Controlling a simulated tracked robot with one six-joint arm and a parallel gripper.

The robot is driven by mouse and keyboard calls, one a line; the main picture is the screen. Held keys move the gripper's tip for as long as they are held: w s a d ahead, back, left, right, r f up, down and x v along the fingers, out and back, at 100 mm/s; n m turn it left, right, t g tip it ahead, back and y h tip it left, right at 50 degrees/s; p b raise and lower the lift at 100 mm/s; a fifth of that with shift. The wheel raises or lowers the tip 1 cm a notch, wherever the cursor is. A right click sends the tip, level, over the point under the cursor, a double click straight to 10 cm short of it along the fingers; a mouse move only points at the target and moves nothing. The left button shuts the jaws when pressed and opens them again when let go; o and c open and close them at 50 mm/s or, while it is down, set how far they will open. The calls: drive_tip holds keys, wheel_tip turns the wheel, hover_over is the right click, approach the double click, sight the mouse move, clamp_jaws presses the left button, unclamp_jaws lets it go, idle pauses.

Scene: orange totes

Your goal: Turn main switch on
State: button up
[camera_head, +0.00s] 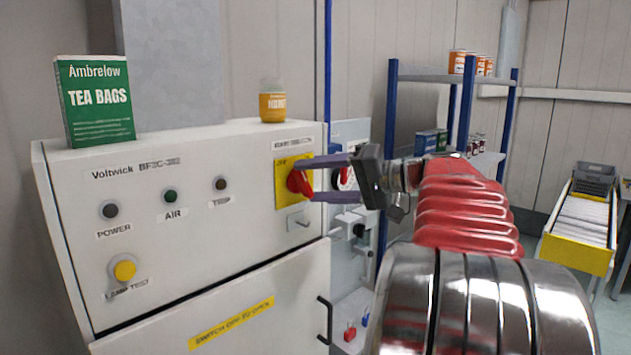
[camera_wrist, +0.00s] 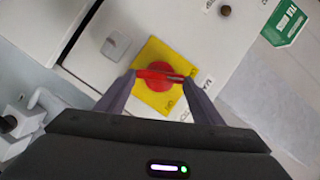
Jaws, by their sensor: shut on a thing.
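The main switch (camera_head: 298,182) is a red rotary knob on a yellow plate (camera_head: 281,195), at the upper right of the white Voltwick cabinet's front. My gripper (camera_head: 308,180) reaches it from the right, its two purple-grey fingers closed on the red handle. In the wrist view the knob (camera_wrist: 159,76) shows between the fingertips of my gripper (camera_wrist: 161,76), on the yellow plate (camera_wrist: 152,102). The handle bar lies across between the fingers there. The plate's lettering is too small or covered to read fully. The POWER (camera_head: 110,209), AIR and TRIP lamps look dark.
A green tea bags box (camera_head: 95,100) and an orange-labelled jar (camera_head: 273,105) stand on the cabinet top (camera_head: 190,133). A yellow lamp test button (camera_head: 124,270) is at lower left. A black door handle (camera_head: 325,320) sticks out below the switch. Blue-post shelving (camera_head: 390,140) stands behind my arm.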

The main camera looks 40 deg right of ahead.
drive_tip(key=m, duration=0.1)
drive_tip(key=m+t+y, duration=0.1)
drive_tip(key=m, duration=0.1)
drive_tip(key=f+m, duration=0.1)
drive_tip(key=shift+d+m+t, duration=0.25)
drive_tip(key=shift+m+t, duration=0.05)
idle(0.5)
drive_tip(key=o, duration=1)
drive_tip(key=shift+o, duration=0.2)
drive_tip(key=shift+s, duration=0.1)
drive_tip(key=v, duration=1.3)
drive_tip(key=shift+s+d, duration=0.2)
drive_tip(key=shift+s, duration=0.05)
drive_tip(key=shift+f, duration=0.15)
